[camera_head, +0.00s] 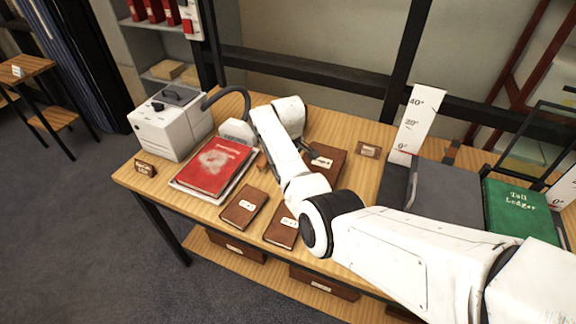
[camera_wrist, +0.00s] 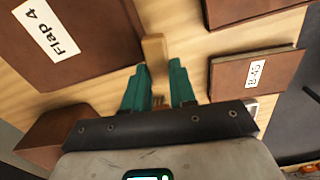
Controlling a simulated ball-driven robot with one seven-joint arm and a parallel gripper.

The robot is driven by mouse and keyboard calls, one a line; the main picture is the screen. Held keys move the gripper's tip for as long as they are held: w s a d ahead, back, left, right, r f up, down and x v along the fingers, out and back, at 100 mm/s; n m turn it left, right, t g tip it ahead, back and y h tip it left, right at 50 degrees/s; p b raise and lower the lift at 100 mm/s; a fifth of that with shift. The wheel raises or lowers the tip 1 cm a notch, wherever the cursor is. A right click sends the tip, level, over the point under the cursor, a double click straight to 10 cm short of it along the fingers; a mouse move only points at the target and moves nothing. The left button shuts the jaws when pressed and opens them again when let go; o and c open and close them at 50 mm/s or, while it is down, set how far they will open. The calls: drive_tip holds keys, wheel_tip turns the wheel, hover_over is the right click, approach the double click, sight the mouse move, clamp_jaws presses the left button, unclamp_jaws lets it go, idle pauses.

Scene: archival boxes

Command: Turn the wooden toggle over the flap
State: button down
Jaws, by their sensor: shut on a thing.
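In the wrist view, my gripper (camera_wrist: 157,72) has its two teal fingers shut on a narrow, light wooden toggle (camera_wrist: 154,48). The toggle's far end sticks out beyond the fingertips. The brown flap labelled "Flap 4" (camera_wrist: 98,62) lies just left of the toggle. The toggle runs along beside the flap's edge there; whether it touches or overlaps the edge, I cannot tell. In the head view, my arm hides the fingers and most of the area around the flap.
Another brown box (camera_wrist: 255,72) with a small label lies right of my gripper. On the table (camera_head: 133,178) are a red folder (camera_head: 213,168), a white machine (camera_head: 168,128), small brown boxes (camera_head: 244,208), a grey box (camera_head: 448,195) and a green ledger (camera_head: 520,212).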

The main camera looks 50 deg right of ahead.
drive_tip(key=n+p, duration=0.1)
drive_tip(key=n, duration=0.4)
drive_tip(key=shift+d+n, duration=0.15)
drive_tip(key=shift+n, duration=0.15)
drive_tip(key=n, duration=0.4)
drive_tip(key=shift+w+n, duration=0.15)
drive_tip(key=shift+n, duration=0.15)
drive_tip(key=c, duration=0.9)
unclamp_jaws()
wheel_tip(320, 180, up, 11)
drive_tip(key=shift+f, duration=0.1)
